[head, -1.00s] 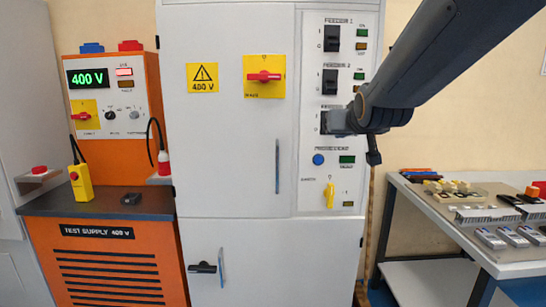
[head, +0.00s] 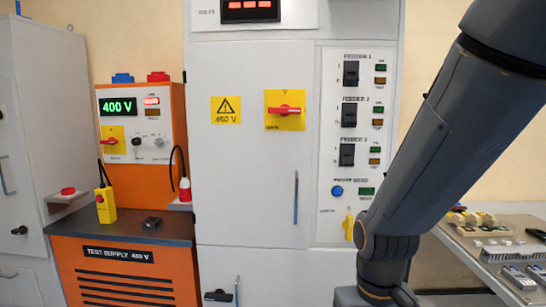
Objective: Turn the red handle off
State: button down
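A red handle (head: 285,110) sits on a square yellow plate on the grey cabinet door (head: 250,170). It lies level, pointing left and right; the small label under it is too small to read for certain. A second, smaller red handle (head: 111,141) sits on a yellow plate on the orange test supply (head: 165,110), also about level. My arm comes down the right side of the picture, and its wrist is at the lower edge, right of the cabinet. My gripper is not in view, and nothing of mine covers either red handle.
Right of the door is a panel with several black feeder switches (head: 347,154), a blue button (head: 337,191) and a yellow key-like knob (head: 348,226). A vertical door handle (head: 296,197) stands below the red handle. A workbench (head: 525,285) is at right. The door front is clear.

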aim_at(284, 110)
jog(key=k, duration=1.1)
jog(key=u, duration=0.9)
jog(key=i, duration=1.5)
jog(key=z, duration=0.6)
